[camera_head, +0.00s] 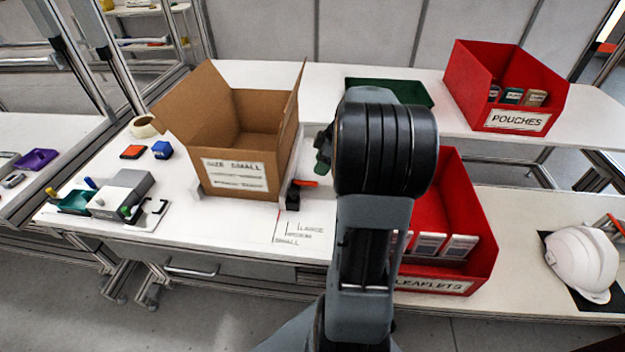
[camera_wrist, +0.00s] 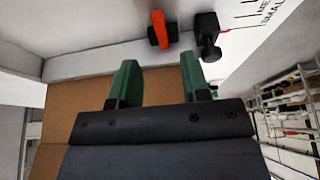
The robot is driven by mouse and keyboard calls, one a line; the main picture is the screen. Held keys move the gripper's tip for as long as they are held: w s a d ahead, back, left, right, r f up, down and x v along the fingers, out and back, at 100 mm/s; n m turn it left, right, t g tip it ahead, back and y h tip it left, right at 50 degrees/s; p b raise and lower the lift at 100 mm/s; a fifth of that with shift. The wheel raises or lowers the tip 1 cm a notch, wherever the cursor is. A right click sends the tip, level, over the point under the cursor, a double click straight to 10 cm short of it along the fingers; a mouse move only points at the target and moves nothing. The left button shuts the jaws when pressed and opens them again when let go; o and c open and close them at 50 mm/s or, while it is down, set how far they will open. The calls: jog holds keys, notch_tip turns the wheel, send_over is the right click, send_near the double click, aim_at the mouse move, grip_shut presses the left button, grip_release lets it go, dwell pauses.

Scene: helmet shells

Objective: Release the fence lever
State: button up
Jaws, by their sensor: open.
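The fence lever (camera_head: 304,183) is an orange-red handle on a black base beside the cardboard box's right front corner. In the wrist view the orange lever (camera_wrist: 159,28) lies just beyond my fingertips, roughly in line with the gap between them. A black knobbed block (camera_wrist: 207,36) sits to its right there. My gripper (camera_wrist: 160,62) is open, with two green fingers apart and nothing visible between them. It does not appear to touch the lever. In the head view my arm hides most of the gripper; a green part (camera_head: 323,150) shows at its left.
The open cardboard box (camera_head: 235,176) stands left of the lever. A red leaflets bin (camera_head: 478,262) is at right behind my arm, a red pouches bin (camera_head: 516,120) on the rear shelf. Printed size marks (camera_head: 300,230) lie on bare white table in front.

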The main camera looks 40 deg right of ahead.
aim_at(310, 182)
jog(key=x, duration=0.7)
jog(key=shift+f, duration=0.2)
grip_shut()
